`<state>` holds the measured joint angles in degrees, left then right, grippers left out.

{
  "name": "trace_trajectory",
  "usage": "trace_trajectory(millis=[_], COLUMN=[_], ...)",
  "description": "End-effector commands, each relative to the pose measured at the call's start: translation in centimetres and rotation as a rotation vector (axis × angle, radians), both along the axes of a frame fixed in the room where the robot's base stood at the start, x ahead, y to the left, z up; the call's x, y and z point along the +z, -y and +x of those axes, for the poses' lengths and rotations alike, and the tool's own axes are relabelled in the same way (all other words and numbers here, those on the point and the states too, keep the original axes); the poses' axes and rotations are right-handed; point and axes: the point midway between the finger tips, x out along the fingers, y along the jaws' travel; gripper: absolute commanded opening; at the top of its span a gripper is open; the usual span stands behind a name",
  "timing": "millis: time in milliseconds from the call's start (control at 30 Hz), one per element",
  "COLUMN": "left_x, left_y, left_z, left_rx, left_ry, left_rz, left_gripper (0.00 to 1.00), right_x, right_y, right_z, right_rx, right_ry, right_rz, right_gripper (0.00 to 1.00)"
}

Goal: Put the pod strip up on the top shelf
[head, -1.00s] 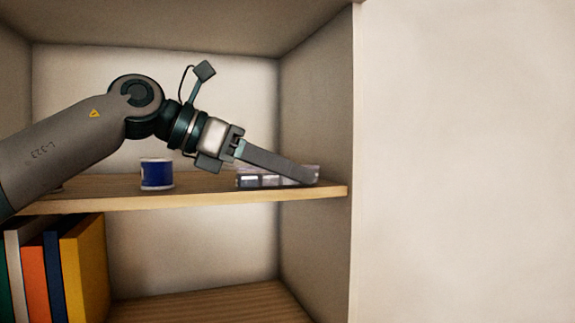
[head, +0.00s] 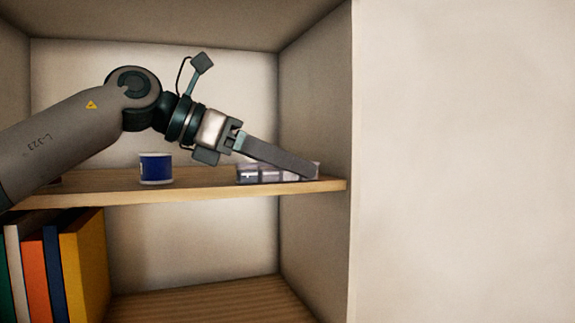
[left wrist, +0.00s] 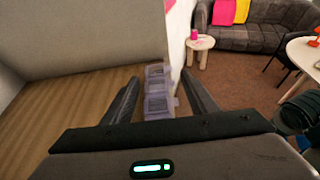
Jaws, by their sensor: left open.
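The pod strip (head: 252,174), a row of clear, pale purple compartments, lies on the top shelf (head: 205,191) near its right end. It also shows in the left wrist view (left wrist: 158,95), between the two fingers. My left gripper (head: 310,174) reaches in from the left over the strip, and its finger hides part of it in the head view. In the left wrist view the left gripper (left wrist: 160,90) is open, with a finger on each side of the strip and gaps beside it. My right gripper is not in view.
A blue and white spool-like cup (head: 156,168) stands on the same shelf, left of the strip. The right side wall (head: 315,110) rises beside the shelf end. Several books (head: 85,265) stand on the shelf below. A sofa (left wrist: 265,35) and small table (left wrist: 200,45) are far off.

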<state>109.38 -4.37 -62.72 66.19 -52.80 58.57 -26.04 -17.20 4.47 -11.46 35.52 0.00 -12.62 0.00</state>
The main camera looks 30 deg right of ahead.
Motion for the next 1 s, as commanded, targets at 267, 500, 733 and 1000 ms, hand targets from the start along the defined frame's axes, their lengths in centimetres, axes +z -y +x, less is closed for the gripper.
trace_trajectory(millis=[267,500,733,1000], left_x=[1.1,2.9,4.1,4.4], left_y=[-3.6,-7.5,-9.9,-10.5], left_z=[1.0,1.9,2.4,2.5], left_rx=[0.004,0.003,0.002,0.001], left_ry=[0.000,0.002,0.001,0.000], left_rz=[-0.002,-0.003,-0.001,-0.001], left_gripper=[0.53,0.53,0.53,0.53], right_x=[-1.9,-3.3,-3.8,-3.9], right_y=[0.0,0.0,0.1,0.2], right_z=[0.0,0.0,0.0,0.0], right_rx=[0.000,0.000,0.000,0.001], right_ry=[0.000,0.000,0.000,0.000], right_rz=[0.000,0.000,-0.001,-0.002], right_gripper=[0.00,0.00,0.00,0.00])
